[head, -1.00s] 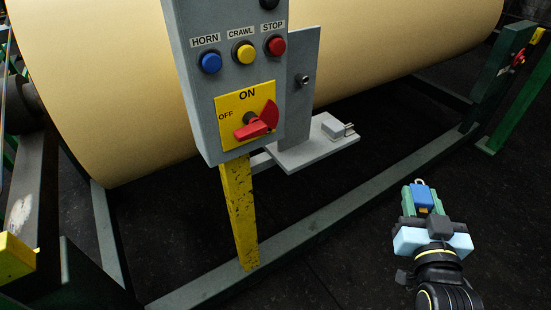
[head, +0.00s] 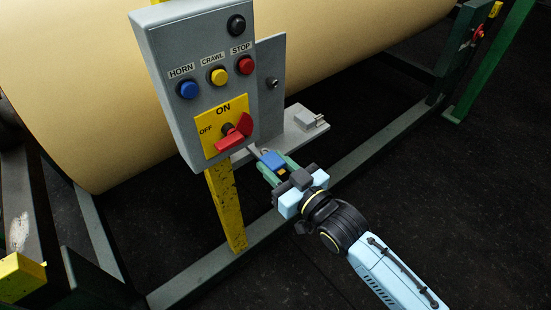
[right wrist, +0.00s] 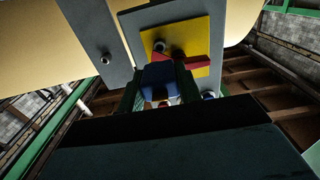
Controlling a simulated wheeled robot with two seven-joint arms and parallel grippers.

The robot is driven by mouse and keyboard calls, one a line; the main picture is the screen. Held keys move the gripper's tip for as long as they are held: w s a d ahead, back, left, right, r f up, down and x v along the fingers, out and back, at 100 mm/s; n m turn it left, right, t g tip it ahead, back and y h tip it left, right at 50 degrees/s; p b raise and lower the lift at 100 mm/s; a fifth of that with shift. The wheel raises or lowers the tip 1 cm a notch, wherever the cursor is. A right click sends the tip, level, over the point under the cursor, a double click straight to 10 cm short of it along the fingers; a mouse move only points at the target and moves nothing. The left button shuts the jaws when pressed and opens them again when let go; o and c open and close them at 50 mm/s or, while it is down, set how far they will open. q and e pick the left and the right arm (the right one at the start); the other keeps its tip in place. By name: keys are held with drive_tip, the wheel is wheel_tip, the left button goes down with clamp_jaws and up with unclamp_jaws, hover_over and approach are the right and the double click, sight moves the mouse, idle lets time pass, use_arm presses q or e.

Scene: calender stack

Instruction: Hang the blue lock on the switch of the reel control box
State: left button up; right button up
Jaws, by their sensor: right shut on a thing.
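The reel control box (head: 192,78) is grey, with a yellow switch plate (head: 212,128) marked ON and OFF. Its red switch handle (head: 234,132) slants between the two marks. My right gripper (head: 279,168) is shut on the blue lock (head: 270,160), with its shackle pointing toward the box. The lock is just below and right of the switch in the head view, apart from it as far as I can tell. In the right wrist view the lock (right wrist: 159,80) sits between the fingers, in front of the yellow plate (right wrist: 176,38) and red handle (right wrist: 192,63). My left gripper is not in view.
A grey shelf (head: 296,138) with a small grey block (head: 308,117) juts out right of the box. A yellow post (head: 226,207) stands below the box. A large tan roll (head: 330,50) lies behind. Dark floor at lower right is clear.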

sight(265, 156)
drive_tip(key=shift+p, duration=0.35)
drive_tip(key=shift+b+x, duration=0.45)
drive_tip(key=shift+x, duration=1.5)
drive_tip(key=o, duration=0.6)
clamp_jaws()
